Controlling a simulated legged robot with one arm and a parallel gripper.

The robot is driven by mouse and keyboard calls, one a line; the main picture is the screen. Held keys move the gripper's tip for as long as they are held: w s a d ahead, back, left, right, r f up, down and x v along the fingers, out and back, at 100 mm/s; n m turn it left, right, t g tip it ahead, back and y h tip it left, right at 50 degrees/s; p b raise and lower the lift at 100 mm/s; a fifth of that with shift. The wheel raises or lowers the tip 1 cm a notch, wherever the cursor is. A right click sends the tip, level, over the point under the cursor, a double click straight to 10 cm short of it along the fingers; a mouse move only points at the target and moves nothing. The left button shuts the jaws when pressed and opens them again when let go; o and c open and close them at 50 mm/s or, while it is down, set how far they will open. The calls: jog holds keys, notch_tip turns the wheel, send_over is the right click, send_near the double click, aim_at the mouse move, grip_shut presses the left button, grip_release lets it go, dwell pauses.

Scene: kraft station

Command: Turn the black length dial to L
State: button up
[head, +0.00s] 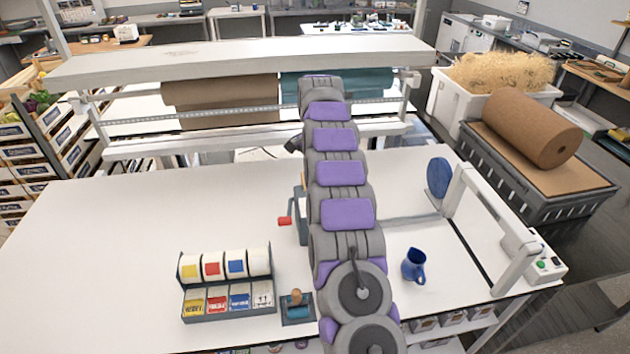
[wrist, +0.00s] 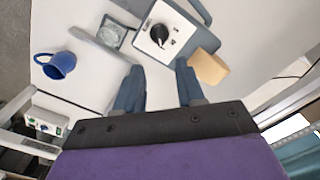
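The black length dial (wrist: 158,34) sits on a white panel (wrist: 172,27) on top of a box in the wrist view. Small dark marks lie around the dial, too small to read, and I cannot tell which one it points at. My gripper (wrist: 158,76) is open and empty, its two blue-grey fingers spread apart. The dial lies beyond the fingertips, roughly in line with the gap between them, and the fingers are apart from it. In the head view my arm hides the dial and the gripper's fingers.
A tan block (wrist: 208,66) sits at the box's near right edge. A blue mug (head: 414,266) stands on the white table (head: 120,215). A red crank handle (head: 285,221) sticks out left of my arm. A label rack (head: 226,284) stands at front left; the table's left part is clear.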

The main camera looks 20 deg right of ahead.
jog(key=shift+r+p, duration=0.75)
jog(key=shift+r, duration=1.75)
jog(key=s+a+r+n+b, duration=0.1)
jog(key=s+a+n+b, duration=0.3)
jog(key=s+a, duration=0.5)
jog(key=s+a+n+b, duration=0.35)
jog(key=s+a, duration=0.25)
jog(key=s, duration=0.6)
jog(key=s+a+f+n+b, duration=0.1)
jog(key=s+f, duration=0.3)
jog(key=s, duration=0.6)
jog(key=s+a+f+n+g+b, duration=0.1)
jog(key=s+f, duration=0.4)
jog(key=s, duration=0.5)
jog(key=s+a+f+n+b, duration=0.2)
jog(key=s+f+n+b, duration=0.1)
jog(key=s, duration=0.7)
jog(key=shift+a+f+g+b, duration=0.2)
jog(key=shift+f+g+b, duration=0.2)
jog(key=shift+f+b, duration=0.5)
